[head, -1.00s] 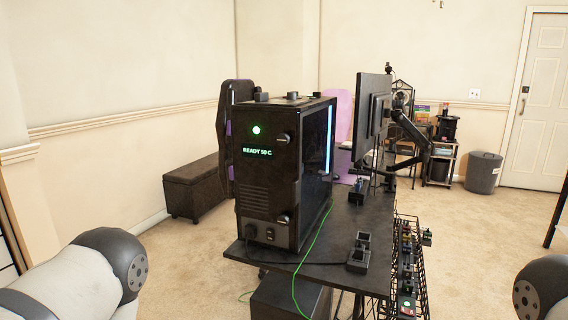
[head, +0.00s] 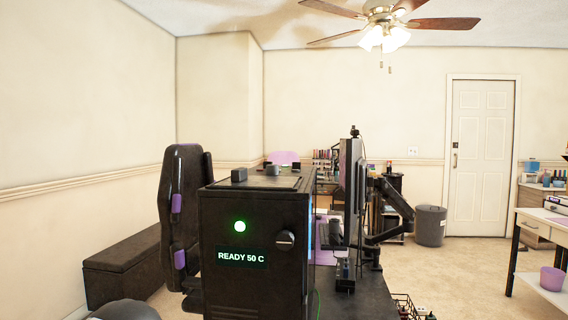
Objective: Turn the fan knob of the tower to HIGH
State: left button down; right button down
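The black computer tower (head: 256,285) stands close in front of me on the dark desk (head: 372,293), its front panel facing me. A lit green round light (head: 240,226) sits on the panel above a green display (head: 241,257) reading "READY 50 C". A round dark knob (head: 285,240) is on the upper right of the panel; I cannot read any marks around it. The tower's lower front is below the picture. A part of my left arm shows at the bottom left edge. Neither gripper is in view.
A monitor (head: 350,190) on an arm (head: 395,205) stands behind the tower to the right. A dark chair (head: 181,215) and a bench (head: 122,262) are at left. A white table (head: 540,230) is at right, with open carpet before the door (head: 482,155).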

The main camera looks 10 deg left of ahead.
aim_at(271, 169)
jog(key=i+j+z, duration=0.45)
jog(key=j, duration=0.55)
jog(key=j+z, duration=0.5)
jog(key=j, duration=0.45)
jog(key=j+z, duration=0.45)
jog(key=j, duration=0.7)
jog(key=j+z, duration=0.8)
jog(key=j, duration=0.2)
